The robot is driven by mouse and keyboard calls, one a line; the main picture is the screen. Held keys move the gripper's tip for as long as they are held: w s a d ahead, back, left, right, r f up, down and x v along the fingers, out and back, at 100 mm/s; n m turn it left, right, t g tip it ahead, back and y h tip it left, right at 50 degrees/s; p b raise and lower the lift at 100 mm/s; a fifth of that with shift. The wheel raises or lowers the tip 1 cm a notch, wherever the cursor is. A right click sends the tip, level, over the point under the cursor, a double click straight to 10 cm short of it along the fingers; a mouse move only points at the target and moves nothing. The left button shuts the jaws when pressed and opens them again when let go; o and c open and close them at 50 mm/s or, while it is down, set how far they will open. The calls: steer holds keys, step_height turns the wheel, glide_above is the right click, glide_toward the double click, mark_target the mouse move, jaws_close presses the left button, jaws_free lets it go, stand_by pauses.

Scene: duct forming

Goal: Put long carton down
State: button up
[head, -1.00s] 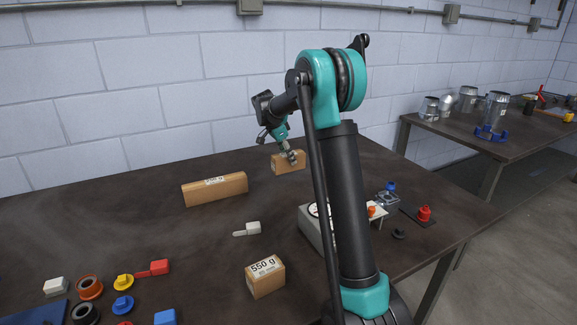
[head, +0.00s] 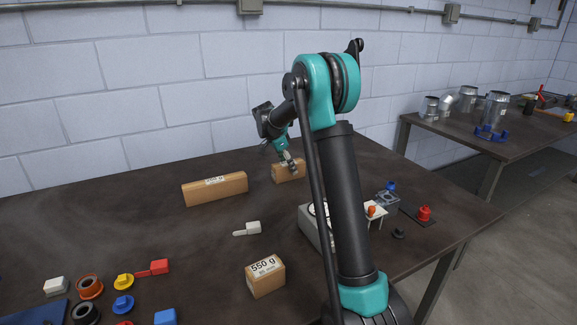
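My gripper (head: 287,162) is at the back of the dark table, with its fingers at the top of a brown carton (head: 294,174). The fingers look closed on this carton, and they hide part of its top and front. The carton is low, at or just above the tabletop; I cannot tell whether it touches. It looks shorter here than the other brown carton (head: 225,190), which lies lengthwise on the table to the left, with a white label on top. My gripper is apart from that one.
A 550 g carton (head: 266,279) stands near the front, and a pale grey piece (head: 249,228) lies behind it. Several coloured parts lie at the front left. A scale (head: 310,226) stands beside my arm. The table left of the lengthwise carton is clear.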

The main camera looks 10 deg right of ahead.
steer(key=shift+r, duration=0.1)
steer(key=v, duration=1.2)
steer(key=shift+o, duration=0.5)
stand_by(0.8)
